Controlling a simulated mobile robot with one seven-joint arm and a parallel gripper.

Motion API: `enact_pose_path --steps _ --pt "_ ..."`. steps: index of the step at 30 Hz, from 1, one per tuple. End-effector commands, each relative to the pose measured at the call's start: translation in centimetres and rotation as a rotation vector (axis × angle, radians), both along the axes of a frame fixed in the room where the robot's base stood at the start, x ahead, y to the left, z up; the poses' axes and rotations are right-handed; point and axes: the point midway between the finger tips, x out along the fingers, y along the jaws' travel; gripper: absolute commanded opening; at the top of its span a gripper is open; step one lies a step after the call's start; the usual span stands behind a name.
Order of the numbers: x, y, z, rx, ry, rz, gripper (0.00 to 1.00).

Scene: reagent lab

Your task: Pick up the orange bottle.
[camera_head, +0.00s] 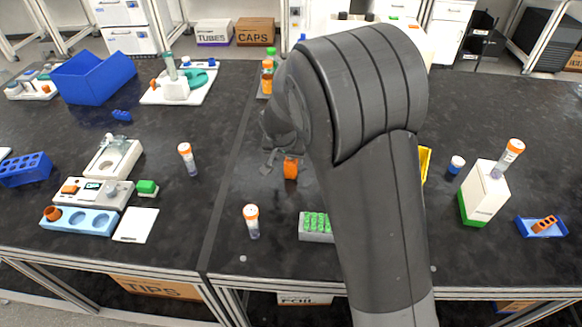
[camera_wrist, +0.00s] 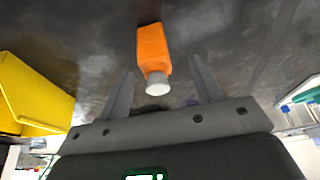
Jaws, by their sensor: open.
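The orange bottle (camera_wrist: 153,50) has a pale cap and stands on the black bench. In the wrist view it lies ahead of my gripper (camera_wrist: 160,85), roughly midway between the two spread fingers and a little beyond their tips. In the head view the orange bottle (camera_head: 290,168) shows just right of my gripper (camera_head: 270,160), partly hidden by my arm. My gripper is open and empty. I cannot tell whether a finger touches the bottle.
A yellow bin (camera_wrist: 32,105) is at the left of the wrist view. An orange-capped tube (camera_head: 188,158) stands left. Bench space around the bottle is mostly clear.

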Motion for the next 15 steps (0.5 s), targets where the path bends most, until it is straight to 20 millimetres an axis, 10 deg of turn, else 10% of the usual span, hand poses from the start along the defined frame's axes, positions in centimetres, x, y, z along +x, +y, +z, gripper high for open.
enact_pose_path --steps 15 --pt "2.4 -1.1 -4.9 0.000 0.000 0.000 0.60"
